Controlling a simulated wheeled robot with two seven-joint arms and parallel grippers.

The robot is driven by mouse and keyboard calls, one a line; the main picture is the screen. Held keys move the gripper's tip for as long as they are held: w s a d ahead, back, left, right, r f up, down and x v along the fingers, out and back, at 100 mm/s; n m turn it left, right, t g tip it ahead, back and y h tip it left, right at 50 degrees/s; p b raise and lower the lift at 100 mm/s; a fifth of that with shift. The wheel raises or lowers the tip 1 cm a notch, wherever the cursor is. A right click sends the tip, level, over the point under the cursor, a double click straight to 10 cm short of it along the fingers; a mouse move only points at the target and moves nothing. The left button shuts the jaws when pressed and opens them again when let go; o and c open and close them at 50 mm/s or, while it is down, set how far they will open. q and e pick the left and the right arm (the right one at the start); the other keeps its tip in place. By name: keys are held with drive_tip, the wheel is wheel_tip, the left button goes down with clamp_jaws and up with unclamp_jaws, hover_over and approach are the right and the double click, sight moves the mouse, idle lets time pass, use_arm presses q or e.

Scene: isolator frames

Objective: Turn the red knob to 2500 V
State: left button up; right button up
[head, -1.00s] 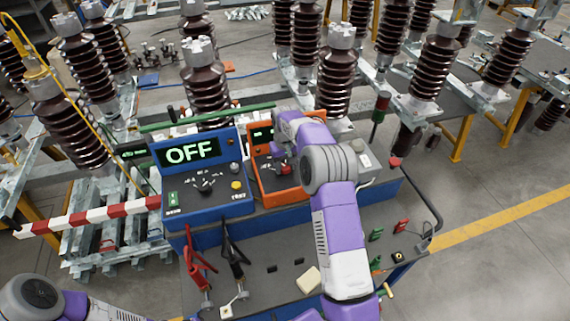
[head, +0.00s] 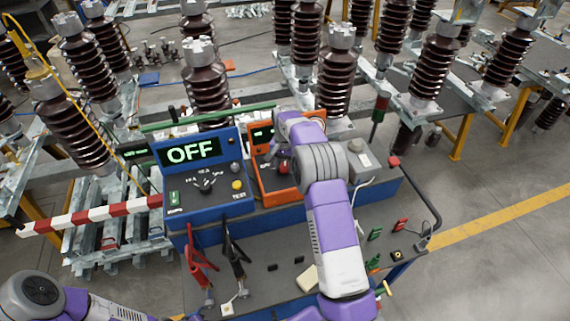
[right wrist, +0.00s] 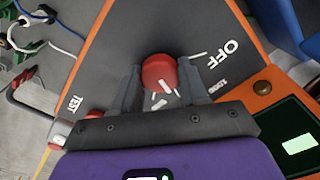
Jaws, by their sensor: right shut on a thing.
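The red knob (right wrist: 158,72) sits on the dark face of the orange-framed tester (right wrist: 75,60). My right gripper (right wrist: 158,88) has its two fingers on either side of the knob, shut on it. White marks show on and beside the knob. "OFF", a partly hidden "1000" and "TEST" are printed around it; no 2500 marking is readable. In the head view, the orange tester (head: 280,198) stands right of a blue one, and my right gripper (head: 281,165) is at its face. My left gripper is out of view; only part of that arm shows at lower left.
The blue tester (head: 215,207) with a lit "OFF" display stands left of the orange one. Red and black clamps (head: 200,262) lie on the cart's grey top (head: 265,250). Another red button (right wrist: 94,114) and a green screen (right wrist: 295,140) are near my right gripper.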

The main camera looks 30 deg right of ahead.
sight(285, 166)
drive_tip(key=shift+m, duration=0.3)
drive_tip(key=o, duration=1.1)
drive_tip(key=shift+c, duration=0.2)
wheel_tip(285, 166, up, 8)
drive_tip(key=shift+f, duration=0.15)
